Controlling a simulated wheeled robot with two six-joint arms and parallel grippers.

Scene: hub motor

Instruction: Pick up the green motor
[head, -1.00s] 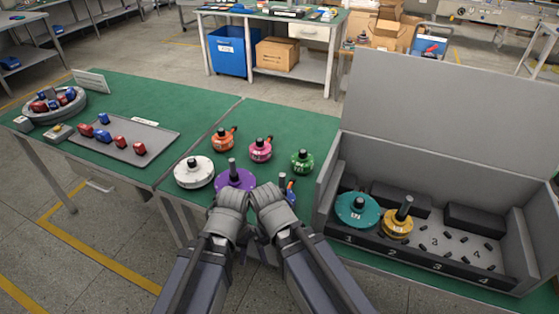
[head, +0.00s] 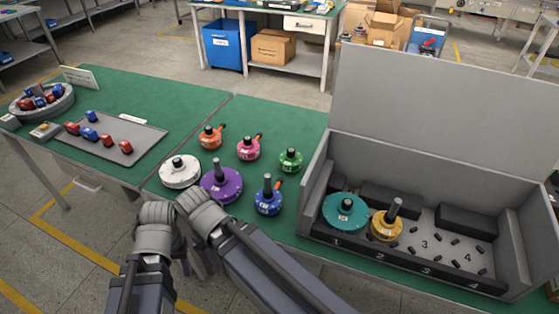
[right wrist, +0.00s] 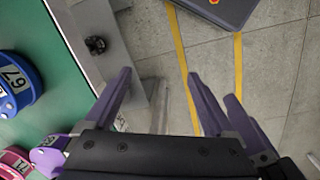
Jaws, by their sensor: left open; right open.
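The green motor (head: 290,161) stands upright on the green table mat, with a dark shaft on top. It is the rightmost of the loose motors, left of the grey bin. My left gripper (head: 181,258) is low in front of the table edge, mostly hidden behind the wrists, open and well away from the green motor. My right gripper (right wrist: 160,77) is open and empty in the right wrist view, over the table edge and floor. The green motor does not show in that view.
Blue (head: 268,201), purple (head: 221,185), white (head: 179,171), pink (head: 248,148) and orange (head: 209,138) motors stand nearby. The grey bin (head: 313,185) holds teal (head: 345,214) and yellow (head: 387,226) motors. A blue motor also shows in the right wrist view (right wrist: 17,84). Mat behind the green motor is clear.

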